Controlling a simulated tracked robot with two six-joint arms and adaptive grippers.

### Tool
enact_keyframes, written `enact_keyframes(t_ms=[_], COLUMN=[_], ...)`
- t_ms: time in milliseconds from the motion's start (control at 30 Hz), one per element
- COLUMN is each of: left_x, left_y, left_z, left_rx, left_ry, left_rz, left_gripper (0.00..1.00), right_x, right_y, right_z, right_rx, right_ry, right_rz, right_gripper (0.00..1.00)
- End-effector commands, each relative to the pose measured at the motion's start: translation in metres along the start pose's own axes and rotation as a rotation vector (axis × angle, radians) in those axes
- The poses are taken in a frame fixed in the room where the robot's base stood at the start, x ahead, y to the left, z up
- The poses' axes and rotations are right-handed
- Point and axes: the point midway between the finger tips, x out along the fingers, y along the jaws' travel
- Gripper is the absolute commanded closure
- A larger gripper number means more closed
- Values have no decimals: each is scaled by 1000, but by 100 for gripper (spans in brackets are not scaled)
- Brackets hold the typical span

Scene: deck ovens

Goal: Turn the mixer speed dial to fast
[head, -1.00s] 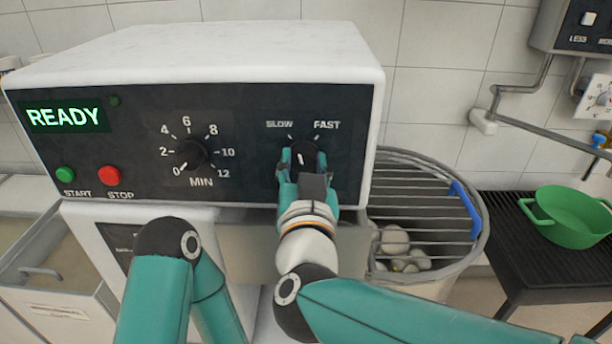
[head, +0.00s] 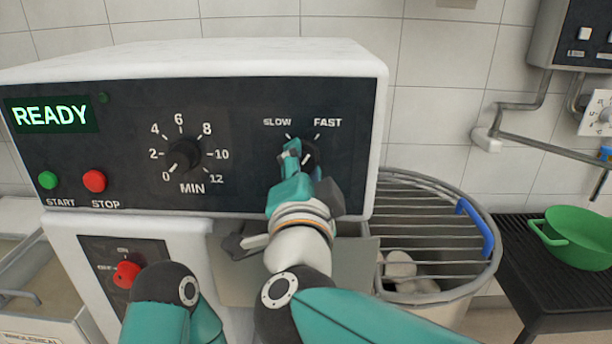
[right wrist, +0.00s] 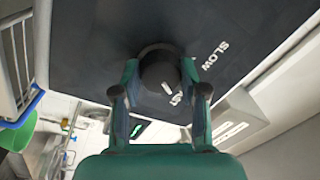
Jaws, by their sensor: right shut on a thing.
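The mixer's black speed dial (head: 309,157) is on the dark panel below the SLOW and FAST labels. Its white pointer leans right, towards FAST. My right gripper (head: 298,160) is shut on the dial and partly covers it. In the right wrist view, the dial (right wrist: 160,72) sits between both fingers of the right gripper (right wrist: 160,88), and the pointer faces the FAST label, which the dial partly hides. My left gripper is not in view; only part of its arm shows at the lower left.
Left of the speed dial are the minutes dial (head: 184,156), red stop button (head: 94,181) and green start button (head: 48,180). A red switch (head: 127,274) is lower down. A wire guard (head: 415,215) over the bowl stands right, then a green pot (head: 575,238) on a black rack.

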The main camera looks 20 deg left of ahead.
Motion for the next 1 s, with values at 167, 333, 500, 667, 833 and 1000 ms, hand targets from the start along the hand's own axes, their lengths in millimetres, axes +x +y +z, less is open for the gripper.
enact_keyframes(t_ms=[167, 333, 500, 667, 833, 1000], left_x=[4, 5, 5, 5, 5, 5], left_y=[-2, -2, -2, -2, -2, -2], left_z=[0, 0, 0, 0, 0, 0], left_rx=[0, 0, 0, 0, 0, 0], left_ry=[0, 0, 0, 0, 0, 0], left_rz=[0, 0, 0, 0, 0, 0], left_gripper=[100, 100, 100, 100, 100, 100], right_x=[1, 1, 2, 2, 1, 1], right_y=[0, -1, -1, -1, -1, -1], right_z=[-5, -6, -6, -6, -4, -2], right_rx=[55, 73, 74, 74, 72, 70], right_ry=[17, 18, 18, 18, 15, 10], right_rz=[0, 0, 0, 0, 0, 0], right_gripper=[92, 92, 92, 92, 32, 32])
